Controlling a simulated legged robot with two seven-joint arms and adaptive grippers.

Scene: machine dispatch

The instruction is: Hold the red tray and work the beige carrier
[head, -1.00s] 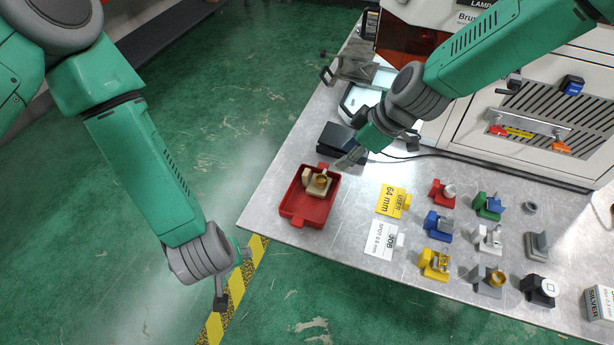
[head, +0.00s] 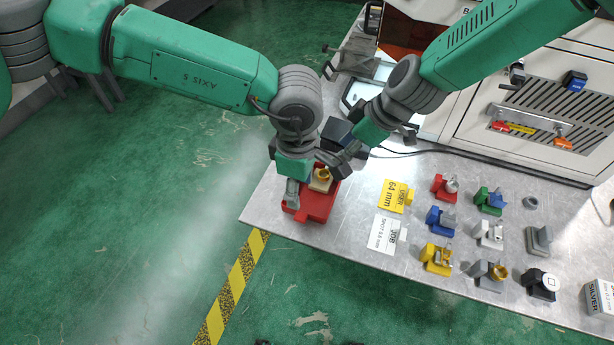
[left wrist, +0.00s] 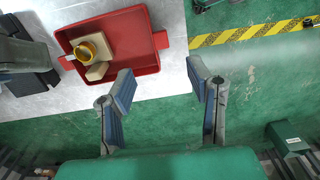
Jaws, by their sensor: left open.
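The red tray (head: 320,208) lies on the metal table near its left edge, partly hidden by my left gripper in the head view. The beige carrier (head: 320,184), with a brass ring on it, sits inside the tray; both also show in the left wrist view, the tray (left wrist: 140,62) and the carrier (left wrist: 112,38). My left gripper (left wrist: 160,68) is open, with nothing between its fingers, beside the tray's handle end. My right gripper (head: 347,158) is close to the carrier at the tray's far side. Its fingers are too small and overlapped to tell their state.
A yellow card (head: 396,195) and a white card (head: 387,234) lie right of the tray. Several coloured fixtures stand farther right. A dark box (head: 338,132) is behind the tray, near the machine (head: 455,110). Table space between tray and cards is bare.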

